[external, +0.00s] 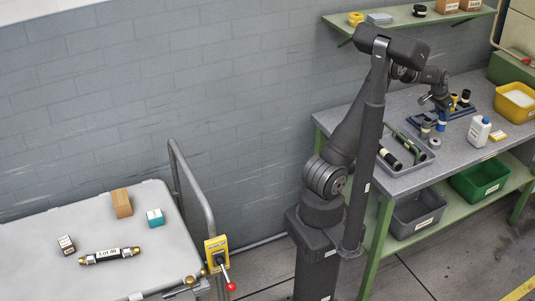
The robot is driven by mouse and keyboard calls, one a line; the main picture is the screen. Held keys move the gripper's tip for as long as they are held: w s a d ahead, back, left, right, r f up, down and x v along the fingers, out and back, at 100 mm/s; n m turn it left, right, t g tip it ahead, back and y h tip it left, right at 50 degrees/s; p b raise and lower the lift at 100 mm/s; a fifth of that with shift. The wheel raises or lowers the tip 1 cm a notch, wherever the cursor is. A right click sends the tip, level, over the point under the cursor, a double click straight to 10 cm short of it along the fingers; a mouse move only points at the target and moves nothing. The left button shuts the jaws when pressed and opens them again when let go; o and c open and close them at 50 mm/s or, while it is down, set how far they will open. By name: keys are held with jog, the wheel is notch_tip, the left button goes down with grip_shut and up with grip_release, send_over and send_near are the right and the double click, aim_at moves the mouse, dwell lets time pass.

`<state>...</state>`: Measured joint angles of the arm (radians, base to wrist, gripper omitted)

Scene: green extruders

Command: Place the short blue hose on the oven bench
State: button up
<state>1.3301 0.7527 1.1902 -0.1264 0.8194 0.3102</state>
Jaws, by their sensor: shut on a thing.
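My gripper (441,108) is over the green-legged workbench (455,145) at the right, pointing down. It is shut on a short blue piece (441,125), which looks like the short blue hose; its lower end is at a blue rack (459,114), and I cannot tell whether it touches it. Black and yellow pieces stand upright in the rack. A grey tray (415,168) with dark hoses is in front of the rack. I cannot tell which surface is the oven bench.
A white bottle (479,133) and a yellow bin (515,103) stand right of the rack. Grey (418,213) and green (480,181) bins sit below. At left, a pale cart (40,225) carries small boxes and a labelled black hose (110,255), with free room. A shelf (408,20) hangs above.

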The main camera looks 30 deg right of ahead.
aim_at(440, 117)
jog(key=shift+w+f, duration=0.15)
jog(key=shift+f, duration=1.9)
jog(key=o, duration=1)
jog(key=shift+f, duration=0.15)
jog(key=shift+o, duration=0.2)
jog(key=v, duration=1.2)
